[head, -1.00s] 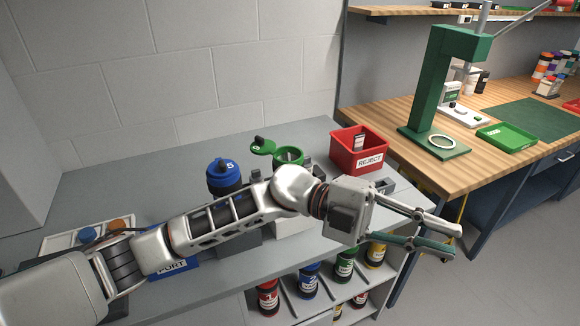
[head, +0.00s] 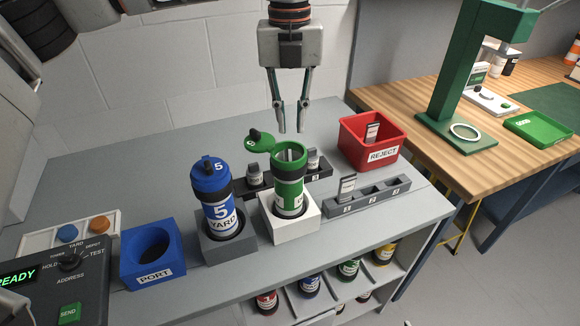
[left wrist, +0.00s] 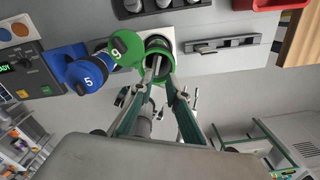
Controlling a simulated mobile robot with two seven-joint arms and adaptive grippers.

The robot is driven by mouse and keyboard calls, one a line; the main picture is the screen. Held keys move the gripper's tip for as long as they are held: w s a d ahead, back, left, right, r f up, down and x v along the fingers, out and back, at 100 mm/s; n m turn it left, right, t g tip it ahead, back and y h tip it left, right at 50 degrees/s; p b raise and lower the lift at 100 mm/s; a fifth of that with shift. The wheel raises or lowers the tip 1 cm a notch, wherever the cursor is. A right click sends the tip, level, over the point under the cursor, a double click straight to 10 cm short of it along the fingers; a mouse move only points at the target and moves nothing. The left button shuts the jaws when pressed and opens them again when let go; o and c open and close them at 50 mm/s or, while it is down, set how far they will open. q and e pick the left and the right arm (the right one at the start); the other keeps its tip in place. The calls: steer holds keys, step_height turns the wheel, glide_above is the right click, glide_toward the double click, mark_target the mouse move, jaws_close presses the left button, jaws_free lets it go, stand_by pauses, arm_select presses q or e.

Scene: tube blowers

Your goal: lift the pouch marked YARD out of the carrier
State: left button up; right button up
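The green carrier (head: 289,185) stands upright in a white block, with its green lid (head: 261,141) swung open to the left. A pale, narrow item (head: 292,153) shows inside its mouth; I cannot read any marking on it. In the left wrist view, the green carrier's open mouth (left wrist: 157,52) lies just beyond the fingertips. My left gripper (head: 292,130) points down above and slightly behind the mouth, its fingers apart and empty. A blue carrier (head: 217,197) marked 5 YARD stands closed in a grey block to the left. My right gripper is out of view.
A blue PORT block (head: 152,258) and a control panel (head: 60,280) are at left. A dark rack (head: 325,165) with small items stands behind the green carrier, and a grey rack (head: 390,194) to its right. The red REJECT bin (head: 345,142) is beyond.

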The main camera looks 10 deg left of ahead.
mark_target(288, 155)
arm_select(q)
steer(key=shift+w+a+r, duration=0.1)
steer(key=shift+w+a, duration=0.1)
steer(key=shift+a, duration=0.15)
steer(key=shift+f, duration=0.3)
steer(key=f, duration=0.3)
steer(key=s+f+p, duration=0.1)
steer(key=f, duration=0.2)
steer(key=shift+d+f, duration=0.1)
steer(key=shift+f, duration=0.4)
jaws_close()
